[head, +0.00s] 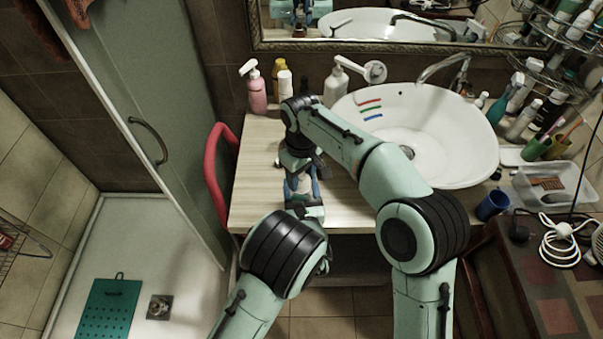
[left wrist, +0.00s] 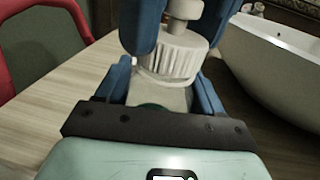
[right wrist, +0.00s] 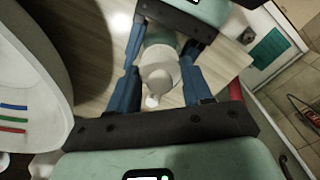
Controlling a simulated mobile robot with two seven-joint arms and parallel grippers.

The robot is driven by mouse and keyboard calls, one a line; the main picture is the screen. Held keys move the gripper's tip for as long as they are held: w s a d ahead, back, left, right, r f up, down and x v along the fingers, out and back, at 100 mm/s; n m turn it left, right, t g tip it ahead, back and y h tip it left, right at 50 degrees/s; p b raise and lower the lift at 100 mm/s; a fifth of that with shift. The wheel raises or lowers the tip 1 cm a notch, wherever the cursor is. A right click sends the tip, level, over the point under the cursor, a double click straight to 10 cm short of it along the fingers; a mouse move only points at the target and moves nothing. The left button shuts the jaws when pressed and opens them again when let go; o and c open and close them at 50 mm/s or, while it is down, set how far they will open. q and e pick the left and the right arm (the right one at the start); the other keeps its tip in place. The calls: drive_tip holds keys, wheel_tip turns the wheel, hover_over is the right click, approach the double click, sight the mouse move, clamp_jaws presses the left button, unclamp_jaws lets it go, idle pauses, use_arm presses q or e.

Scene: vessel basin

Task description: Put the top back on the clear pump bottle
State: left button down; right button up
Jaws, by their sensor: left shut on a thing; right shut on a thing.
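The clear pump bottle (head: 303,186) stands near the counter's front edge; its pale body (left wrist: 160,97) also shows in the left wrist view. My left gripper (left wrist: 165,88) is shut on its body, one blue finger on each side. The white pump top, with a ribbed collar (left wrist: 172,58) and a short nozzle (right wrist: 152,101), is over the bottle's neck. My right gripper (right wrist: 160,85) is shut on the top from above. The collar appears to touch the neck; I cannot tell whether it is fully seated. In the head view, my arms hide most of the bottle and top.
The white basin (head: 460,135) is right of the bottle. A pink pump bottle (head: 257,92) and a white pump bottle (head: 336,88) stand at the back. A red rail (head: 213,185) borders the counter's left. The counter (head: 250,205) is bare at front left.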

drive_tip(key=m, duration=0.3)
drive_tip(key=shift+m, duration=0.3)
drive_tip(key=m, duration=0.4)
drive_tip(key=shift+a+m, duration=0.1)
drive_tip(key=shift+m, duration=0.2)
drive_tip(key=m, duration=1.1)
drive_tip(key=shift+m, duration=0.3)
drive_tip(key=m, duration=0.8)
drive_tip(key=shift+m, duration=0.4)
drive_tip(key=m, duration=0.3)
drive_tip(key=shift+w, duration=0.1)
